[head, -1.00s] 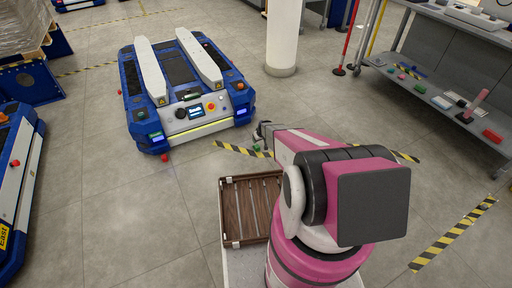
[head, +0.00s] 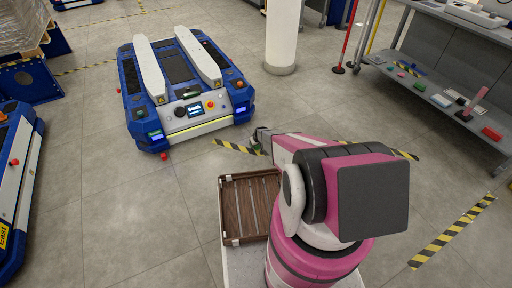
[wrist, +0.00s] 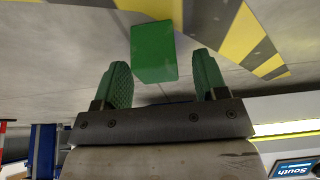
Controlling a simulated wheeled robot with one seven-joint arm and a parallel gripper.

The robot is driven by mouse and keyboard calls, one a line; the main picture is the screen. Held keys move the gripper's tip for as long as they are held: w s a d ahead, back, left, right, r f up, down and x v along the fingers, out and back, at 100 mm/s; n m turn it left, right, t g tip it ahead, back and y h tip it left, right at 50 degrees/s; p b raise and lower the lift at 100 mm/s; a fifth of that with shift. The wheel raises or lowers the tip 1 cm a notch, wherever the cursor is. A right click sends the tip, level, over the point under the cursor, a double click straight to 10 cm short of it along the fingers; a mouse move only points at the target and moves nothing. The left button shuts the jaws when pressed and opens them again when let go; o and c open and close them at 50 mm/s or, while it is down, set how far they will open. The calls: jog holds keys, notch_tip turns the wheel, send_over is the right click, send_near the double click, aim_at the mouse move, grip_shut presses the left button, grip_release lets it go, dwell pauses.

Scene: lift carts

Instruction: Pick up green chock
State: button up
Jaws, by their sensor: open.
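The green chock (wrist: 154,52) is a plain green block on the grey floor, close to the yellow-and-black floor tape. In the wrist view it shows beyond and partly between my fingertips, nearer the left finger. My gripper (wrist: 163,70) is open, with a green ribbed pad on each finger, and nothing is held. In the head view my gripper (head: 258,142) is low over the floor, right of the blue cart's front corner. A small green patch shows there, but I cannot tell chock from finger pads.
The blue and white cart (head: 190,128) stands just left of my gripper; a sign reading "South" (wrist: 294,168) shows in the wrist view. A red piece (head: 164,156) lies by the cart. A brown slatted tray (head: 231,205) is beside my arm. A shelf (head: 430,95) stands right, a pillar (head: 282,40) behind.

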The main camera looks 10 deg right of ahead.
jog(key=shift+w+f, duration=0.15)
jog(key=shift+f, duration=0.15)
jog(key=c, duration=1)
jog(key=shift+r, duration=0.1)
jog(key=shift+c, duration=0.2)
